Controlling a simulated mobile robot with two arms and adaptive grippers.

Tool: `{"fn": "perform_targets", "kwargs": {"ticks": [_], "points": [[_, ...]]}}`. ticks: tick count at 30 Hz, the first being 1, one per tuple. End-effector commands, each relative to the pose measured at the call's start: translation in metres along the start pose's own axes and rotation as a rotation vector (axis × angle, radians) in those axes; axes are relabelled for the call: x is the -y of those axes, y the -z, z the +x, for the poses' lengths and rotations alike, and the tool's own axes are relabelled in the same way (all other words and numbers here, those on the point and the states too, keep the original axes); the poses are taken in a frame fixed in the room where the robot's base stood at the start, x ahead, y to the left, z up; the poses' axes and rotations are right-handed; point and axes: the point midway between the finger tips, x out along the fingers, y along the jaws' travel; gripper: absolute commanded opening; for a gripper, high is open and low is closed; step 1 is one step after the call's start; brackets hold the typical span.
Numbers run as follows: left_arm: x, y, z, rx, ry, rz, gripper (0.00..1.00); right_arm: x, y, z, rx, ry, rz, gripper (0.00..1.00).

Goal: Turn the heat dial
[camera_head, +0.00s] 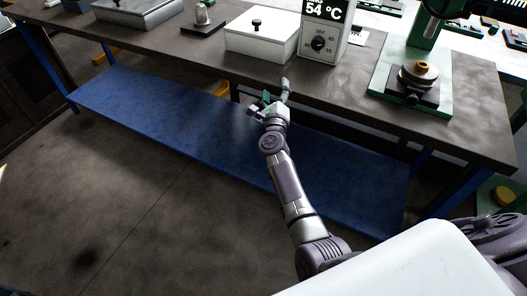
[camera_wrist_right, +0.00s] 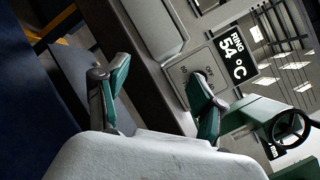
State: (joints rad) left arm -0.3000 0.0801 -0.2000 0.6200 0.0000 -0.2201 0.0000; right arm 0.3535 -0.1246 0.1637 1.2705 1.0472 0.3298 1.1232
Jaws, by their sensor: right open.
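The heat dial (camera_head: 318,43) is a round black knob on the front of a pale control unit (camera_head: 317,60), below its black display reading 54 °C. In the right wrist view the display (camera_wrist_right: 237,55) appears tilted, and the dial is mostly hidden behind a finger. My right gripper (camera_head: 270,99) is open and empty, in front of the table edge and below and left of the dial, apart from it. Its two green-and-grey fingers are spread in the right wrist view (camera_wrist_right: 150,78). My left gripper is not in view.
A white lidded box (camera_head: 262,42) with a black knob stands left of the control unit. A green-based machine (camera_head: 424,65) stands to the right. The dark tabletop (camera_head: 350,80) has a bare strip along its front edge. A blue lower shelf (camera_head: 165,110) lies beneath.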

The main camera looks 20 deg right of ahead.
Motion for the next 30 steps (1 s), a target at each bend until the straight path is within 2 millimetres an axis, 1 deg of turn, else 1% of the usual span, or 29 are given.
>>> {"fn": "perform_targets", "kwargs": {"ticks": [1, 3, 11, 15, 24, 30], "points": [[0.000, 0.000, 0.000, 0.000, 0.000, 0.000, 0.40, -0.009, 0.006, -0.006, 0.006, -0.028, -0.053, 0.69], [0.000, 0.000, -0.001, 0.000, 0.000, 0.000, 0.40, -0.021, 0.011, -0.011, 0.012, -0.058, -0.110, 0.69], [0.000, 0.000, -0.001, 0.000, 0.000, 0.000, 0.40, -0.060, 0.035, -0.034, 0.032, -0.162, -0.304, 0.69], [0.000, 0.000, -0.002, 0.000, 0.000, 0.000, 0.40, -0.081, 0.049, -0.049, 0.047, -0.221, -0.409, 0.69], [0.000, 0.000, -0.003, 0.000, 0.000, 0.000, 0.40, -0.119, 0.079, -0.082, 0.083, -0.337, -0.605, 0.69], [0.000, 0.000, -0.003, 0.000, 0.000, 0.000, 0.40, -0.137, 0.095, -0.100, 0.108, -0.398, -0.705, 0.69]]}}
